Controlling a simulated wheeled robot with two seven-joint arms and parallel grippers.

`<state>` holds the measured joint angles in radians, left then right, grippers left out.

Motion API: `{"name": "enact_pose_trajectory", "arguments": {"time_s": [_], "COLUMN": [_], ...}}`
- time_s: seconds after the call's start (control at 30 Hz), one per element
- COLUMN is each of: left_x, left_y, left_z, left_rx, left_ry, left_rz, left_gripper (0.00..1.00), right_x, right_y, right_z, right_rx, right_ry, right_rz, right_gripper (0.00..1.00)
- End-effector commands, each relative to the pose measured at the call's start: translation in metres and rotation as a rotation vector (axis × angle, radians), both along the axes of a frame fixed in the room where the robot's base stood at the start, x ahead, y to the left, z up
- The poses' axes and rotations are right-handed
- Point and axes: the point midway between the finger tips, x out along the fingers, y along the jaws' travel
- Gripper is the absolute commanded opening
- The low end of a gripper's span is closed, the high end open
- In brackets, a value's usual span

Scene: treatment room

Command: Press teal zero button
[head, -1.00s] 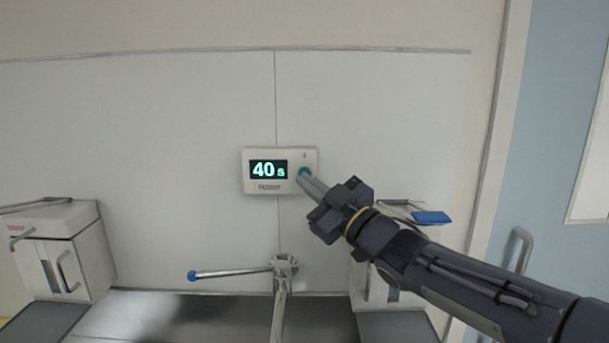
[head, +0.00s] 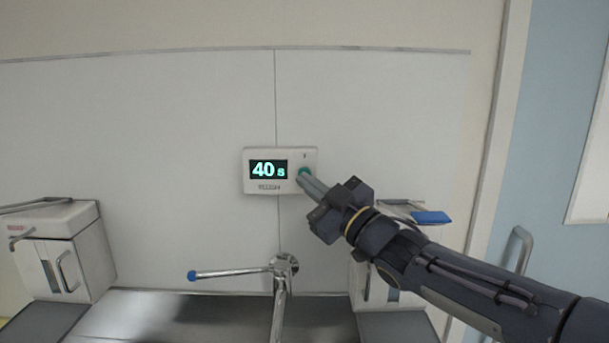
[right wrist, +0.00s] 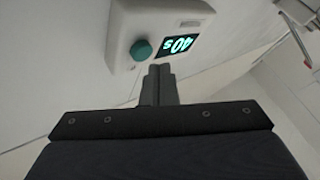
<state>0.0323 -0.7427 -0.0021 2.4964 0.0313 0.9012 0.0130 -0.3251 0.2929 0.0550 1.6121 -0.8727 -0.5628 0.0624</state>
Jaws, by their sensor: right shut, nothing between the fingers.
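A white timer box (head: 281,154) is mounted on the wall panel, its dark display (head: 268,170) reading "40 s". The round teal button (head: 305,172) is on its right side, partly covered by my fingertips in the head view. My right gripper (head: 302,180) is shut and empty, its fingertips at the button's lower edge in that view. In the right wrist view the teal button (right wrist: 141,50) stands out from the box, and the closed fingertips (right wrist: 160,70) show beside it; whether they touch it I cannot tell. My left gripper is not in view.
Below the timer a chrome tap (head: 284,265) with a blue-tipped lever (head: 230,273) rises over a metal basin. White dispensers stand at left (head: 62,245) and right, the right one with a blue-ended lever (head: 431,217) near my forearm.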

Motion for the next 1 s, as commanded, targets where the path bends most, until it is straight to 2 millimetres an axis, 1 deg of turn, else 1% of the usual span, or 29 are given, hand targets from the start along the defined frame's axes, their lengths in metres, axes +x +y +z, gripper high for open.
{"name": "enact_pose_trajectory", "arguments": {"time_s": [0.37, 1.0], "left_x": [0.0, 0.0], "left_y": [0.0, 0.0], "left_z": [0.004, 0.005], "left_rx": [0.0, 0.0], "left_ry": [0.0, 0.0], "left_rz": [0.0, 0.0], "left_gripper": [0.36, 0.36], "right_x": [0.009, 0.012], "right_y": [0.0, 0.0], "right_z": [0.0, 0.001], "right_rx": [0.0, 0.001], "right_ry": [0.001, 0.0], "right_rz": [0.0, -0.001], "right_gripper": [0.0, 0.0]}}
